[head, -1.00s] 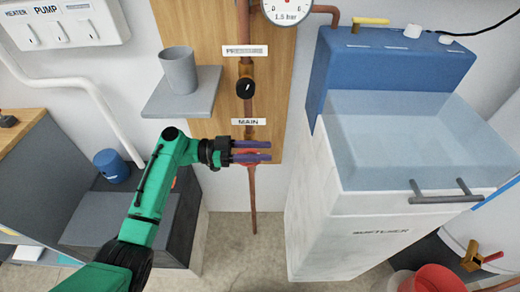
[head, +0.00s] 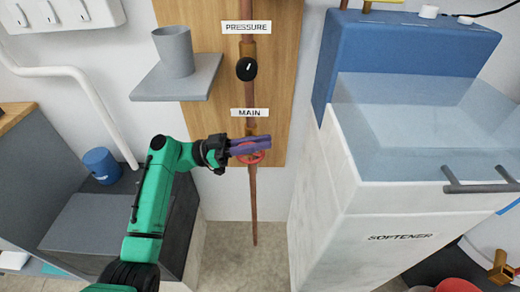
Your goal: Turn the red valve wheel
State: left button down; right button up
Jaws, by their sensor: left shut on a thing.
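The red valve wheel (head: 252,158) is on the copper pipe below the MAIN label (head: 249,113), in the middle of the head view. My left gripper (head: 258,147) reaches in from the left with its purple fingers at the wheel. The fingers are close together and shut on the wheel; they hide its upper part, and its lower rim shows beneath them. My right gripper is not in view.
A black knob (head: 246,69) sits higher on the same pipe under the PRESSURE label. A grey shelf (head: 172,85) with a grey cup (head: 174,52) juts out at upper left. The softener cabinet (head: 370,190) stands to the right. Bare floor lies below the pipe.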

pick_arm(q)
jog(key=c, duration=0.9)
grip_release()
jog(key=shift+a+f, duration=0.15)
jog(key=shift+a, duration=0.15)
jog(key=b+v, duration=0.3)
jog(key=v, duration=1.1)
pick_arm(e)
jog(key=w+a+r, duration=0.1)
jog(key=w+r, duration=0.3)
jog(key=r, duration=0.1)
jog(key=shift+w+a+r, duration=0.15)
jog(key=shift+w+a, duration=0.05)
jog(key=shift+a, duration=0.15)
